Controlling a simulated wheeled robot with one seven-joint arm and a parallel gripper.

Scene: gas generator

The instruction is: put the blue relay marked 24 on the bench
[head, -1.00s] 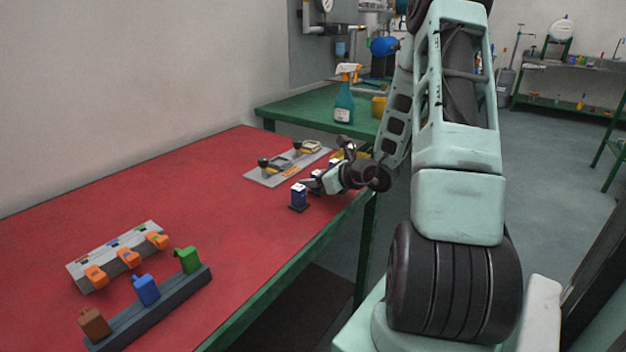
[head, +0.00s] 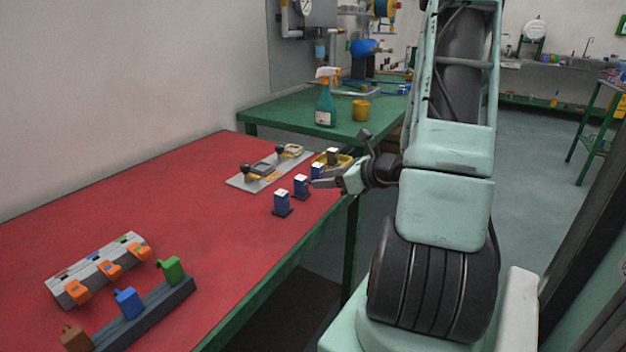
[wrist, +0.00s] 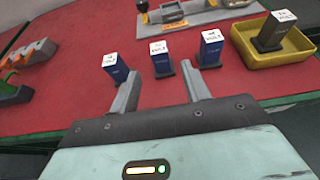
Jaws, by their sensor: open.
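Three blue relays with white tops stand upright in a row on the red bench top (head: 150,195): a near one (head: 282,203), a middle one (head: 301,188) and a far one (head: 318,171). The wrist view shows them left (wrist: 116,70), middle (wrist: 161,64) and right (wrist: 210,52). Their number markings are too small to read surely, so I cannot tell which is 24. My gripper (head: 322,184) is open and empty at the bench's right edge. In the wrist view its fingertips (wrist: 160,71) point toward the middle relay, which stands just beyond the gap.
A yellow tray (wrist: 275,58) holding a dark relay (wrist: 268,37) is beyond the row. A grey plate with clamps (head: 245,182) lies behind. A rack with orange clips (head: 75,293) and a dark rail with coloured pieces (head: 150,317) lie nearer. The middle of the bench is clear.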

